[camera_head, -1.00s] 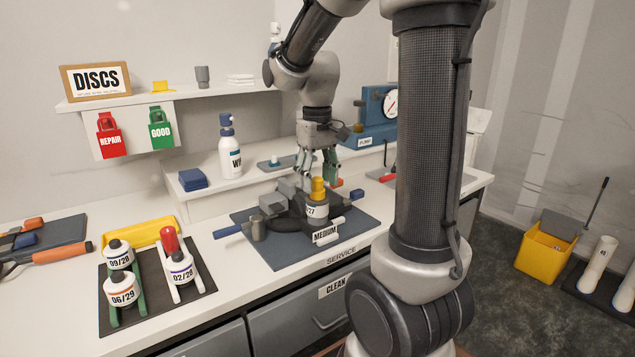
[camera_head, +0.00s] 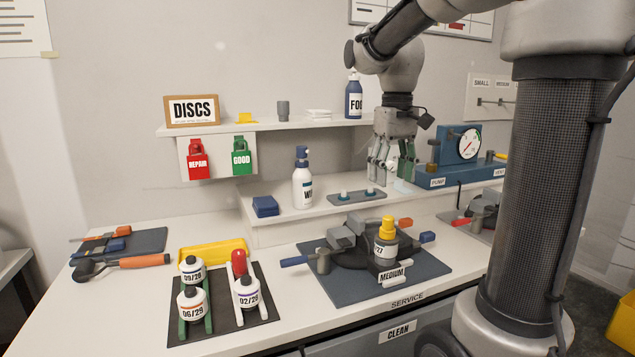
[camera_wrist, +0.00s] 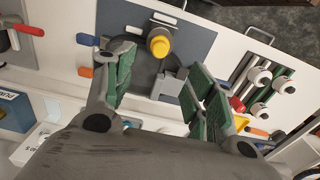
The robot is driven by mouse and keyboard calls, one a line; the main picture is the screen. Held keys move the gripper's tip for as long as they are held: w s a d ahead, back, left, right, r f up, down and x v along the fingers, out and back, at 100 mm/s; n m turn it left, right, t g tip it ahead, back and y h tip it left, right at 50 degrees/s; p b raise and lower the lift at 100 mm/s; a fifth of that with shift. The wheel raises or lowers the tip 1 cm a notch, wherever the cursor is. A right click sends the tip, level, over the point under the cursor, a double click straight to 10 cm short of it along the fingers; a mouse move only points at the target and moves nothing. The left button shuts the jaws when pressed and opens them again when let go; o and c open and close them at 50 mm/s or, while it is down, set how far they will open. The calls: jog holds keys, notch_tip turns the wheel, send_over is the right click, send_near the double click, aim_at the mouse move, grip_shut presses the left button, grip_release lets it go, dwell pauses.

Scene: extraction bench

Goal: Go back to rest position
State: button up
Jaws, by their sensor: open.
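My gripper (camera_head: 392,172) hangs open and empty above the back of the bench, pointing down. It is above and behind the service mat (camera_head: 345,292) and apart from everything below. In the wrist view my gripper's green-padded fingers (camera_wrist: 158,92) are spread wide with nothing between them. A grey bottle with a yellow top (camera_head: 387,238) stands in the dark clamp fixture marked MEDIUM (camera_head: 391,273) on the mat. The yellow top (camera_wrist: 159,42) also shows in the wrist view, beyond the fingertips.
A blue pump with a gauge (camera_head: 455,158) stands right of my gripper. The shelf (camera_head: 350,122) is behind it, bearing a FOG bottle (camera_head: 354,98). A white spray bottle (camera_head: 302,180) stands left.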

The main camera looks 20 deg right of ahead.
jog(key=s+a+f+t, duration=0.1)
jog(key=s+f+t, duration=0.1)
jog(key=s, duration=0.6)
jog(key=s+a+f+t, duration=0.2)
jog(key=s+f, duration=0.2)
jog(key=s, duration=0.4)
jog(key=shift+s, duration=0.25)
dwell(0.9)
